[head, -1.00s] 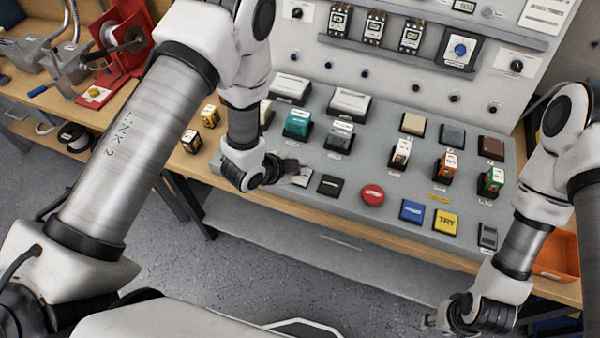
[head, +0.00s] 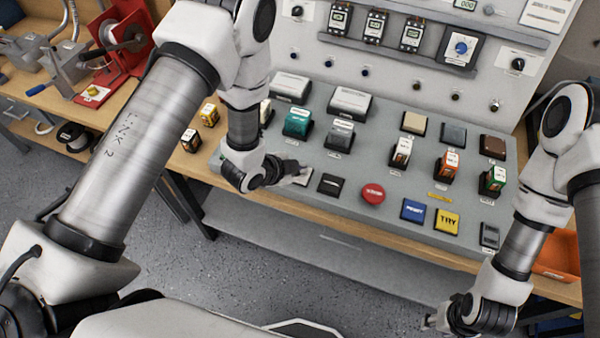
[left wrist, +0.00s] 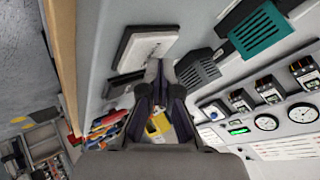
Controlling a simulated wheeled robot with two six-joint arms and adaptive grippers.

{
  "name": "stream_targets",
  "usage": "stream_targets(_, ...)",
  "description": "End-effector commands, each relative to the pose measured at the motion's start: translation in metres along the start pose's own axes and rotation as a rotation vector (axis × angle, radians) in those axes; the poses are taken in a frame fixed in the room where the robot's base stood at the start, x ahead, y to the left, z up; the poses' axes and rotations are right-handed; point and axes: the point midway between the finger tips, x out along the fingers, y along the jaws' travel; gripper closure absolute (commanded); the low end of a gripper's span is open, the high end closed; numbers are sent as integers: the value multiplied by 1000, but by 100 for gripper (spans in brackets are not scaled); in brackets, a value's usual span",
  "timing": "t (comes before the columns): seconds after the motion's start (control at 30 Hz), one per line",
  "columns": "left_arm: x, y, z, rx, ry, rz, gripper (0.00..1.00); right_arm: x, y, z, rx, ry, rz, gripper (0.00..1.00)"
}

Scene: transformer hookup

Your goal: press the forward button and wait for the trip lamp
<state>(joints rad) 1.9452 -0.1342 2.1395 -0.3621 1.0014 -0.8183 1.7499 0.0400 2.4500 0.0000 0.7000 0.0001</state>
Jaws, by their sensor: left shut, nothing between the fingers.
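My left gripper (head: 297,168) is shut and empty. Its fingertips are at the pale square button (head: 302,178) at the front left of the sloping grey panel (head: 285,205); whether they touch it is unclear. In the left wrist view the shut fingers (left wrist: 162,72) show just below the pale button (left wrist: 146,44). Its label is too small to read, so I cannot confirm it is the forward button. A row of square lamp-like caps, pale (head: 414,123), grey (head: 453,133) and brown (head: 493,146), is further back; I cannot tell which is the trip lamp. My right gripper (head: 432,321) is low at the right.
Beside the pale button are a black button (head: 330,184), a red round button (head: 373,194), a blue button (head: 413,211) and a yellow TRY button (head: 446,221). Teal (head: 297,123) and grey (head: 340,135) blocks stand behind. An orange bin (head: 557,256) is at the right.

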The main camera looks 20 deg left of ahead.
Motion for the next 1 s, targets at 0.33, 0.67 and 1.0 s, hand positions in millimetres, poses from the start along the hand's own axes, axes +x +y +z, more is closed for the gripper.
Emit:
stream_targets(0.33,1,1,1,0,0,0,100,1,0,0,0,0,0,60)
stream_targets(0.67,4,3,3,0,0,0,100,5,0,0,0,0,0,60)
stream_targets(1.0,6,4,4,0,0,0,100,7,0,0,0,0,0,60)
